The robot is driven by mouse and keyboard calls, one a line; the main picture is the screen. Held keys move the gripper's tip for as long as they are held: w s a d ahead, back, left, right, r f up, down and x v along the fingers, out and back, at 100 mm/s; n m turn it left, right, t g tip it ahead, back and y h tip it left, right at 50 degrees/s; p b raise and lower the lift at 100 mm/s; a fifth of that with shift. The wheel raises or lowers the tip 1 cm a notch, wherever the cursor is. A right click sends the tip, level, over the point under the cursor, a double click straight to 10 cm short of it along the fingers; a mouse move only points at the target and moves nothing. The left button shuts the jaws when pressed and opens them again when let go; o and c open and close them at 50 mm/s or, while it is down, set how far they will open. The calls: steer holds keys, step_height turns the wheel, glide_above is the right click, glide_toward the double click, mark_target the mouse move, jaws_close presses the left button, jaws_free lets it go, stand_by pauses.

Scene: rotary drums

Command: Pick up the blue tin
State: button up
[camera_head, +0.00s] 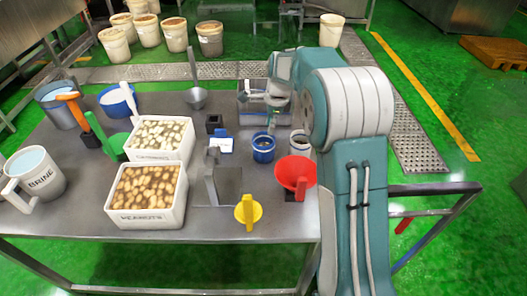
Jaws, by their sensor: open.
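The blue tin (263,149) stands upright on the grey table, right of the table's middle. Its top looks open, with a pale rim. My arm reaches in from the right. My gripper (268,98) is at the back of the table, behind and above the blue tin and apart from it. It is open and holds nothing that I can see. Its fingers are small and partly merge with the metal tray behind them. A second, darker tin (299,142) stands just right of the blue tin, close to my arm.
A brine jug (36,174) is far left.

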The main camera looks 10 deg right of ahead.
steer(key=w+f, duration=0.1)
steer(key=f, duration=0.1)
steer(key=m, duration=0.1)
glide_toward(261, 162)
steer(key=shift+w+d+f, duration=0.1)
steer(key=shift+w+d, duration=0.15)
steer(key=shift+w, duration=0.15)
steer(key=f, duration=0.2)
steer(key=a+f, duration=0.1)
steer(key=f, duration=0.2)
steer(key=shift+s+a, duration=0.15)
jaws_close()
steer(key=shift+r, duration=0.1)
